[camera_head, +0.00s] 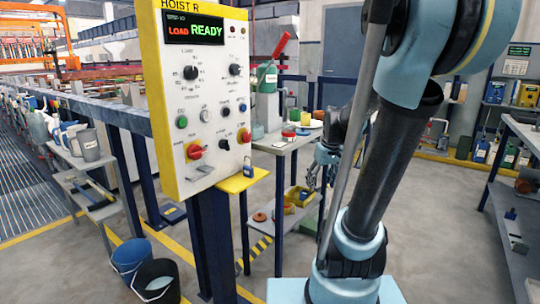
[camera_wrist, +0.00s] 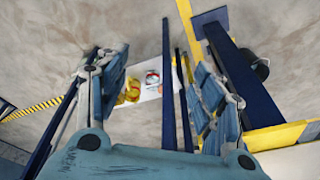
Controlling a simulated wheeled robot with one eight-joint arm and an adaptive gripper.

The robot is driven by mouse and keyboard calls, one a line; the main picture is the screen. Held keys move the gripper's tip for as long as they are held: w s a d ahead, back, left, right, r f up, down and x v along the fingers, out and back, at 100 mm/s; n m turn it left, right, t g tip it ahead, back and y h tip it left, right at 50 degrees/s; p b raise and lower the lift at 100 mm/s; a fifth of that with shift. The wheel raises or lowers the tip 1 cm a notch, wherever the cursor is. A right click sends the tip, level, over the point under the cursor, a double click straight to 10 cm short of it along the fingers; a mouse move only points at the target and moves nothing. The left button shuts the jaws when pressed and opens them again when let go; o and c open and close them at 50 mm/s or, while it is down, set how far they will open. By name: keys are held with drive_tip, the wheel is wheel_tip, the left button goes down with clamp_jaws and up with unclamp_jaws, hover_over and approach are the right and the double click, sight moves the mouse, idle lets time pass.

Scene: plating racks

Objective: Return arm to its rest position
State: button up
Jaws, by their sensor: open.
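My arm rises from its pale blue base on the right of the head view and bends at the top. My gripper (camera_head: 312,178) hangs small and partly hidden behind my arm link, to the right of the hoist panel. In the wrist view my gripper (camera_wrist: 161,92) has its two jointed fingers spread wide apart, with nothing between them. The wrist camera looks down past the fingers at the floor and a small shelf with a yellow thing on it (camera_wrist: 131,91).
The yellow hoist control panel (camera_head: 207,90), lit "LOAD READY", stands on a dark blue post (camera_head: 214,245) near my gripper. A work table (camera_head: 283,146) stands close behind. Two buckets (camera_head: 131,258) sit on the floor at left. A shelf unit (camera_head: 520,185) stands at right.

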drive_tip(key=s+f+m+h, duration=0.1)
drive_tip(key=s+f+m, duration=0.2)
drive_tip(key=s, duration=1.4)
drive_tip(key=shift+d+f, duration=0.15)
drive_tip(key=shift+f, duration=1.2)
